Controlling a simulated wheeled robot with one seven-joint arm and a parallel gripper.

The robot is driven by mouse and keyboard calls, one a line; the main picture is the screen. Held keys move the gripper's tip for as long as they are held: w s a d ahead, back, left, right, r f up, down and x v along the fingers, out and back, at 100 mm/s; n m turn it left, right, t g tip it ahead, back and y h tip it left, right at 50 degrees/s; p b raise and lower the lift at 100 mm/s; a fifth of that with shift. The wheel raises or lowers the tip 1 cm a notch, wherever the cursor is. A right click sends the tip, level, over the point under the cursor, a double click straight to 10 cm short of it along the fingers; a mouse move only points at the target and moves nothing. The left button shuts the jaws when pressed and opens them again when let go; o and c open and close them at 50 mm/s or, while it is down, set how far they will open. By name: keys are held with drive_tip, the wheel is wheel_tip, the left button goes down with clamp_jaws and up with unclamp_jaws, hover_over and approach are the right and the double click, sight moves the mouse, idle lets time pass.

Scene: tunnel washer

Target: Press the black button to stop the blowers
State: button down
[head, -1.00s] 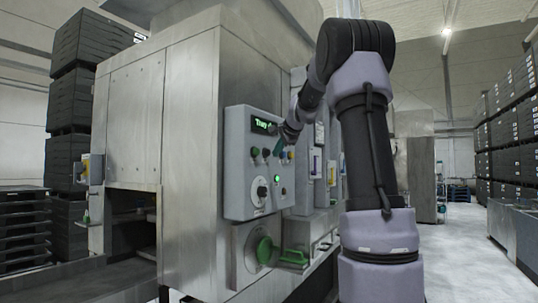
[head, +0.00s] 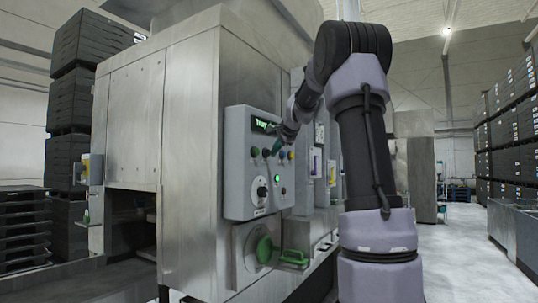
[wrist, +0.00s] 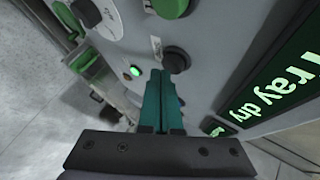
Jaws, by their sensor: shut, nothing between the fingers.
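The grey control panel (head: 238,185) is on the steel machine's side, with a lit green "Tray dry" display (wrist: 270,95) and a row of buttons. The round black button (wrist: 177,58) shows in the wrist view just beyond my fingertips; in the head view it (head: 266,153) is right of the green button (head: 254,152). My gripper (wrist: 162,74) is shut and empty, its two teal fingers together and pointing at the panel beside the black button. I cannot tell whether the fingertips touch it. In the head view my gripper (head: 277,148) is in front of the button row.
A large green button (wrist: 168,7) is close to the black one. A black rotary knob (head: 262,192) and a lit green lamp (head: 277,180) are lower on the panel. A green handle (head: 265,250) sticks out below. The floor to the right is clear.

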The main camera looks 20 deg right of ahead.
drive_tip(key=shift+w+a, duration=0.3)
drive_tip(key=shift+w, duration=0.05)
idle(0.4)
drive_tip(key=shift+s+d, duration=0.55)
drive_tip(key=shift+s, duration=0.2)
drive_tip(key=shift+d, duration=0.1)
drive_tip(key=s+d, duration=0.1)
drive_tip(key=s, duration=0.1)
drive_tip(key=s+d, duration=0.2)
idle(0.5)
idle(0.6)
